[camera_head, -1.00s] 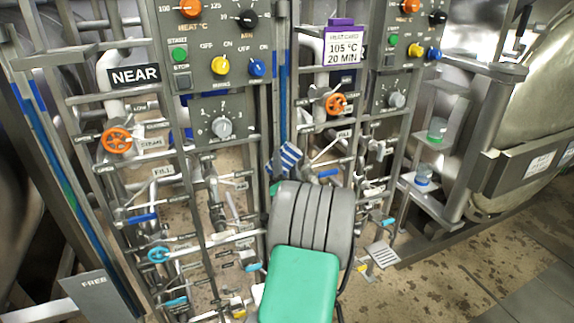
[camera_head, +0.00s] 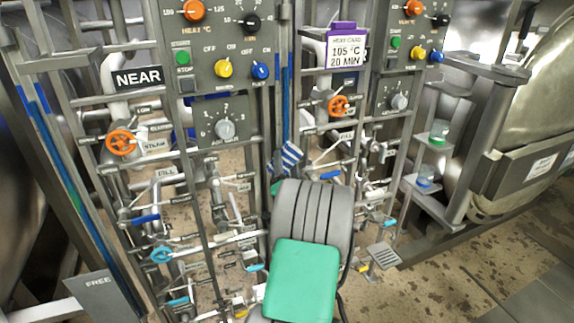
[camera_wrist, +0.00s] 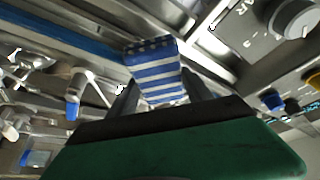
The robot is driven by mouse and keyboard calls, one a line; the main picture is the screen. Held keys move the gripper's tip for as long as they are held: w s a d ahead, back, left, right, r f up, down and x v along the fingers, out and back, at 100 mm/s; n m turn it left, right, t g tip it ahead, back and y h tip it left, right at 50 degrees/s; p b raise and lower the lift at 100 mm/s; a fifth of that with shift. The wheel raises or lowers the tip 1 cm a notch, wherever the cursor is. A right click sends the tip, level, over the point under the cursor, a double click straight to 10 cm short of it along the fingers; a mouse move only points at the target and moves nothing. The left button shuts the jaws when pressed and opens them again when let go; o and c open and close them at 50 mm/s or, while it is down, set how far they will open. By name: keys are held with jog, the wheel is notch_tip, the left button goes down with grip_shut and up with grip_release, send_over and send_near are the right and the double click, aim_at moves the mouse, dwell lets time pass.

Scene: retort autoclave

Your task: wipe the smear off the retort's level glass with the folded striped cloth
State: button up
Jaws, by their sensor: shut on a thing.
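The folded cloth (camera_head: 290,157) is blue and white striped. It also fills the middle of the wrist view (camera_wrist: 154,72), held upright between the fingers. My gripper (camera_wrist: 160,98) is shut on the cloth; in the head view my own grey and green arm hides most of it. The cloth is in front of the blue upright between the two control panels. I cannot make out the level glass or its smear in either view.
The left panel (camera_head: 203,68) and right panel (camera_head: 377,83) have knobs and buttons. Orange valve wheels (camera_head: 121,142) and pipes crowd the frame. A purple-topped heat card (camera_head: 342,46) hangs above the cloth.

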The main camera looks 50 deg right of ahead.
jog(key=shift+w+d, duration=0.1)
jog(key=shift+w, duration=0.15)
